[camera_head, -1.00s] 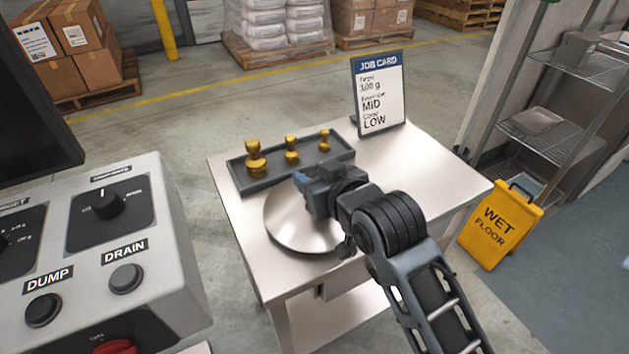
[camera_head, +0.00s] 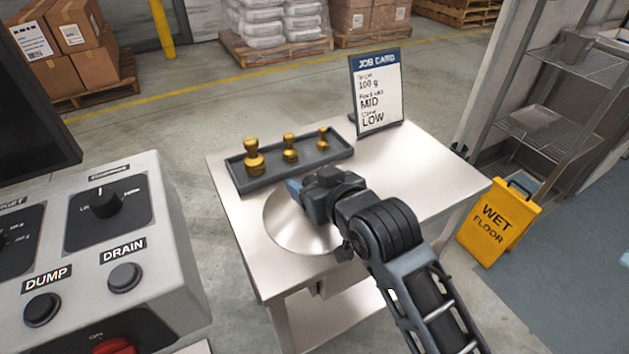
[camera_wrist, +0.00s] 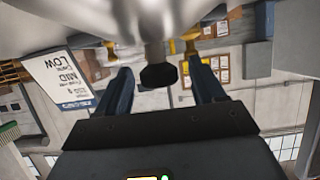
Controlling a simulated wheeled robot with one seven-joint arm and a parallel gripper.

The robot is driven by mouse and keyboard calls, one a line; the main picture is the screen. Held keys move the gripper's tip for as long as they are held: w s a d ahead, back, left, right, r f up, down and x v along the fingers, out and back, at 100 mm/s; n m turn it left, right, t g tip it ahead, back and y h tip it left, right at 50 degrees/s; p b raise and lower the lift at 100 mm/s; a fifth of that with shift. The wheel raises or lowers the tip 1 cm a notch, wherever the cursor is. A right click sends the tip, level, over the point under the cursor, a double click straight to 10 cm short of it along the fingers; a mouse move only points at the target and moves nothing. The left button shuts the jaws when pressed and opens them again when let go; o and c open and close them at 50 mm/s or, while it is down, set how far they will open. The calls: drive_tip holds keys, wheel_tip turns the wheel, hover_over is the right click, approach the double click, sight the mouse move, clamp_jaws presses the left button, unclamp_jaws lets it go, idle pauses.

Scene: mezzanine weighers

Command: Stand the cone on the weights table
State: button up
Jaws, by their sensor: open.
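The cone (camera_head: 290,233) is a wide, shiny steel shape standing on the weights table (camera_head: 440,185), in front of the weight tray. My gripper (camera_head: 292,188) is over it in the head view and hides part of its top. In the wrist view, which is upside down, the cone's silver underside-of-picture bulk (camera_wrist: 100,15) fills the top, with a short stem and a dark knob (camera_wrist: 158,75). My gripper's two blue fingers (camera_wrist: 160,84) are apart, one each side of the knob, with gaps on both sides. How deep the knob sits between them is unclear.
A dark tray (camera_head: 240,176) with brass weights (camera_head: 290,150) lies just behind the cone. A job card (camera_head: 377,95) stands at the table's back edge. A control box (camera_head: 130,235) is at left, a yellow wet-floor sign (camera_head: 500,222) at right. The table's right side is clear.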

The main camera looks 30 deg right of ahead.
drive_tip(key=shift+s+r, duration=0.1)
drive_tip(key=shift+r, duration=0.05)
drive_tip(key=v, duration=1.1)
drive_tip(key=shift+s, duration=0.4)
drive_tip(key=s+f, duration=0.3)
drive_tip(key=s, duration=0.4)
drive_tip(key=s+f, duration=0.3)
drive_tip(key=s, duration=0.3)
drive_tip(key=s+r+t, duration=0.1)
drive_tip(key=s+r, duration=0.2)
drive_tip(key=s, duration=1.3)
drive_tip(key=shift+s, duration=0.25)
